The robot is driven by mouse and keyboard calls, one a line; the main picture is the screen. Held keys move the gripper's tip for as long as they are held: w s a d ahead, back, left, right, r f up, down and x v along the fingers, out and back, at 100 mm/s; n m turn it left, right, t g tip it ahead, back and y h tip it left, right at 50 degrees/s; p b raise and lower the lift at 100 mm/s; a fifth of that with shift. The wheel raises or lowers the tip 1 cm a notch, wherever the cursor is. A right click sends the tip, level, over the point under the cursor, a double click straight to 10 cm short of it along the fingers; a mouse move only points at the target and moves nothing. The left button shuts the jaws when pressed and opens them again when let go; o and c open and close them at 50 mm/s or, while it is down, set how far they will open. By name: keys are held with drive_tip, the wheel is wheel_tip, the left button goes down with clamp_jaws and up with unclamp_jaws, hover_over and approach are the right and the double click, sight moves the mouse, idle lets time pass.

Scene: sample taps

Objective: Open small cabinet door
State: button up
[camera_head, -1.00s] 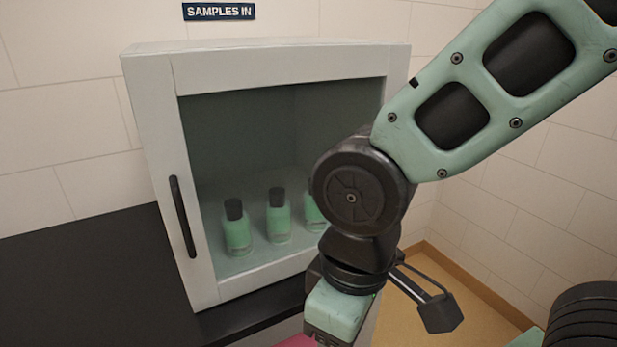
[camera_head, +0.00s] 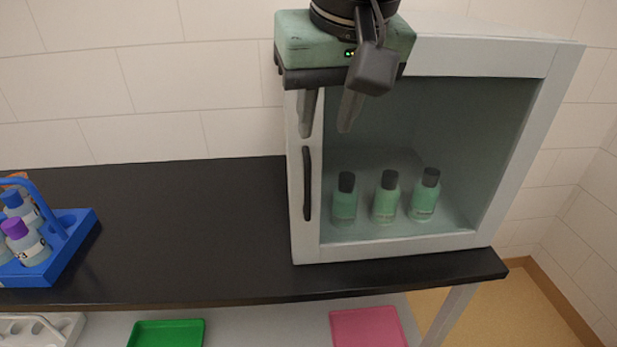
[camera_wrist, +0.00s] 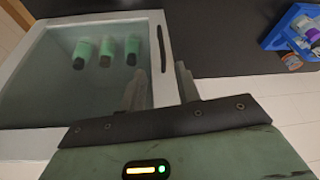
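The small white cabinet (camera_head: 480,58) stands on the black counter with its glass-fronted door shut. Its dark vertical handle (camera_head: 307,184) is on the left side of the door frame; it also shows in the wrist view (camera_wrist: 161,48). My gripper (camera_head: 328,130) points down in front of the door's upper left, with its fingers apart and nothing between them. In the head view the fingertips are just above the handle's top end. In the wrist view the fingers (camera_wrist: 162,80) show near the handle's end, apparently not touching it.
Several green bottles (camera_head: 387,198) stand inside the cabinet behind the glass. A blue carrier (camera_head: 75,228) with bottles sits on the counter (camera_head: 190,225) at the left. Green (camera_head: 168,334) and pink (camera_head: 368,328) trays lie below. The counter between carrier and cabinet is clear.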

sight(308, 184)
drive_tip(key=x, duration=0.5)
drive_tip(key=p+x, duration=0.1)
drive_tip(key=x, duration=1.1)
drive_tip(key=shift+w+a+r+p, duration=0.15)
drive_tip(key=shift+w+a+p, duration=0.05)
drive_tip(key=shift+w+p, duration=0.1)
clamp_jaws()
